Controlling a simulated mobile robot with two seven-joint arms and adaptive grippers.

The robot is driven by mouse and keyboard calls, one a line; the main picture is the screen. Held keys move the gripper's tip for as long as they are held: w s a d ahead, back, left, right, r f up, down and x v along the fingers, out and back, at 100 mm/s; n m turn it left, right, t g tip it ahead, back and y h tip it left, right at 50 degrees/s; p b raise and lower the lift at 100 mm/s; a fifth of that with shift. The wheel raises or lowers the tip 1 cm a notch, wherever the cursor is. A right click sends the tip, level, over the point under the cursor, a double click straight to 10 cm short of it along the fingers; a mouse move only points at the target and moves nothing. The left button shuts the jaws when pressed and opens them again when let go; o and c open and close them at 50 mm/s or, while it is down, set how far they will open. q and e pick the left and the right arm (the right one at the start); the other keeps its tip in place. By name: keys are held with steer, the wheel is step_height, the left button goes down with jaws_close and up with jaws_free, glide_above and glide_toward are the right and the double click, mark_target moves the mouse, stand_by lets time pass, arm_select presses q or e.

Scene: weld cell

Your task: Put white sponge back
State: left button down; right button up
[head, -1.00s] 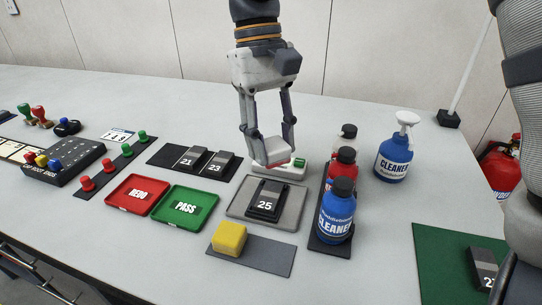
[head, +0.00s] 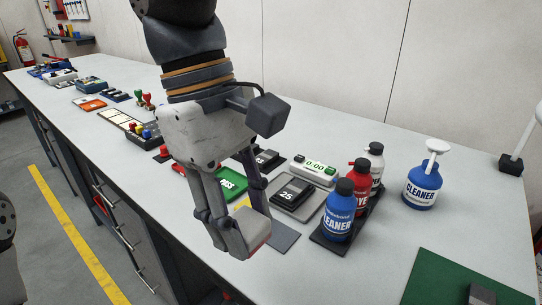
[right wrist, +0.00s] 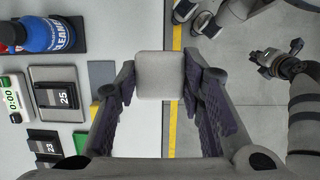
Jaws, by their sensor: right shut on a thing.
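My right gripper (head: 238,238) is shut on the white sponge (right wrist: 160,75), a pale block with rounded corners. In the right wrist view it sits between the two fingers (right wrist: 160,90). In the head view the fingers largely cover the sponge, and a reddish lower edge shows; it is held near the table's front edge. A dark grey mat (head: 284,238) lies just right of the gripper. A yellow sponge (head: 243,203) is mostly hidden behind the fingers. My left gripper (right wrist: 262,62) shows small over the floor in the right wrist view; its opening is unclear.
Blue (head: 340,215), red (head: 359,185) and white (head: 374,165) bottles stand on a dark tray right of the mat. A green mat (head: 440,280) lies front right.

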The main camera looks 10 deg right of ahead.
glide_above(282, 236)
steer(key=s+a, duration=0.2)
steer(key=a, duration=0.1)
step_height(282, 236, down, 5)
steer(key=w+f, duration=0.1)
steer(key=d+f+b, duration=0.1)
steer(key=f, duration=0.1)
steer(key=w+d+f, duration=0.1)
steer(key=shift+w+f, duration=0.15)
steer(key=shift+w, duration=0.2)
arm_select(q)
steer(key=shift+s+f+g, duration=0.5)
steer(key=shift+s+f, duration=0.4)
steer(key=shift+f, duration=0.1)
arm_select(e)
steer(key=shift+w+x, duration=0.15)
steer(key=shift+x, duration=0.6)
steer(key=shift+w+x, duration=0.15)
steer(key=shift+x, duration=0.6)
steer(key=shift+a+f, duration=0.1)
steer(key=shift+f, duration=0.1)
steer(key=o, duration=1.2)
arm_select(q)
steer(key=shift+s+f+b, duration=0.55)
steer(key=shift+b, duration=0.15)
arm_select(e)
steer(key=shift+v, duration=6.15)
